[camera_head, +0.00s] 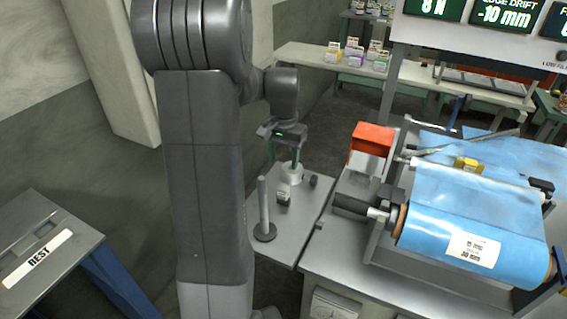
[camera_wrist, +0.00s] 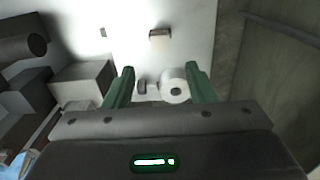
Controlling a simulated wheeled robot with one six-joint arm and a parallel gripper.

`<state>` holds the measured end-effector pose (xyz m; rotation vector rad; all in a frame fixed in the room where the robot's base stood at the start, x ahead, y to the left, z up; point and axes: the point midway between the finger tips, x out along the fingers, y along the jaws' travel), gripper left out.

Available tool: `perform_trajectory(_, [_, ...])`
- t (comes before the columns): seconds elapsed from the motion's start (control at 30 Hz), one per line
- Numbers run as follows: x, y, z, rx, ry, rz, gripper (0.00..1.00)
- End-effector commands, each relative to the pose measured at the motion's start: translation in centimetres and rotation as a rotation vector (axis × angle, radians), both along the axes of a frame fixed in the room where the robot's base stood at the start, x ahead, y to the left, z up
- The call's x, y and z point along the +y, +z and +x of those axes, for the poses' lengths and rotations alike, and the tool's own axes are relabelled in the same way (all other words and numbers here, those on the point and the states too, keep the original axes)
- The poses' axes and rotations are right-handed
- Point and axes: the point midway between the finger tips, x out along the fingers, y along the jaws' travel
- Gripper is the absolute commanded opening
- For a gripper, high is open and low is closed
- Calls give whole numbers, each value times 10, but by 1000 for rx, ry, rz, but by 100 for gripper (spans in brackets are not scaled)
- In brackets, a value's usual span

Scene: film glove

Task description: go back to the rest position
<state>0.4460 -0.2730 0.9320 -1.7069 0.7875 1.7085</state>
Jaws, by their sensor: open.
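My gripper (camera_head: 284,157) hangs over the small grey side table (camera_head: 304,212) in the head view, with its green fingers pointing down. In the wrist view its two fingers (camera_wrist: 158,72) are spread apart with nothing held. A white roll (camera_head: 291,175) stands on the table close below the fingers; it also shows in the wrist view (camera_wrist: 174,90), nearer the right finger. I cannot tell whether a finger touches it. A grey stand marked REST (camera_head: 38,258) is at the far left of the head view, well away from my gripper; its visible top is bare.
On the side table are a dark small cylinder (camera_head: 313,181), a small block (camera_head: 283,199) and an upright post on a round base (camera_head: 264,215). A film machine with a blue roll (camera_head: 430,235) and a red box (camera_head: 372,139) stand to the right.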

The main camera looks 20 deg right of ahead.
Motion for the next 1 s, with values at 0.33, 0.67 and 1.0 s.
perform_trajectory(0.33, [0,-4,0,0,0,0,50])
perform_trajectory(0.67, [0,-55,-1,5,0,3,50])
perform_trajectory(1.0, [0,-121,-1,3,0,2,50])
